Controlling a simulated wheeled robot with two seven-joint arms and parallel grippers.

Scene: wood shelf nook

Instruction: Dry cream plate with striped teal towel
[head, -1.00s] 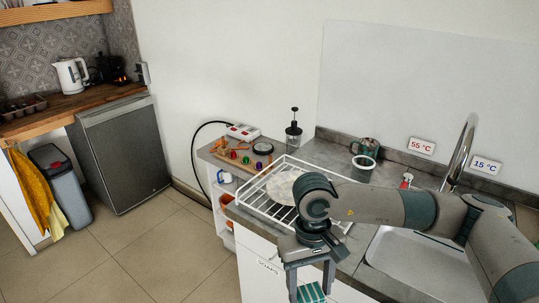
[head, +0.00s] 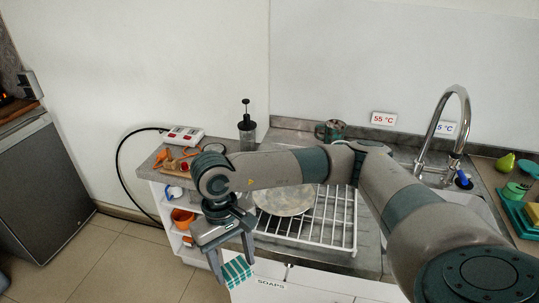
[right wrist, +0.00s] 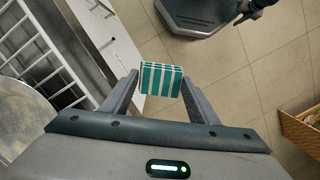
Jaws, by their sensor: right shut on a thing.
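The cream plate (head: 287,202) lies in the white wire dish rack (head: 342,222) on the counter, partly behind my right arm. Part of the plate shows at the left edge of the right wrist view (right wrist: 22,125). My right gripper (head: 233,261) is shut on the striped teal towel (head: 238,271), a small folded teal and white bundle. The towel hangs in front of the counter, left of the plate and apart from it. In the right wrist view the towel (right wrist: 161,80) sits between both fingers, above the floor. My left gripper is not in view.
A sink with a tall faucet (head: 462,120) is at the right, partly behind my arm. A black-topped jar (head: 247,130) and a green mug (head: 331,130) stand at the back. A shelf with an orange bowl (head: 182,218) is left of the rack. Open floor lies further left.

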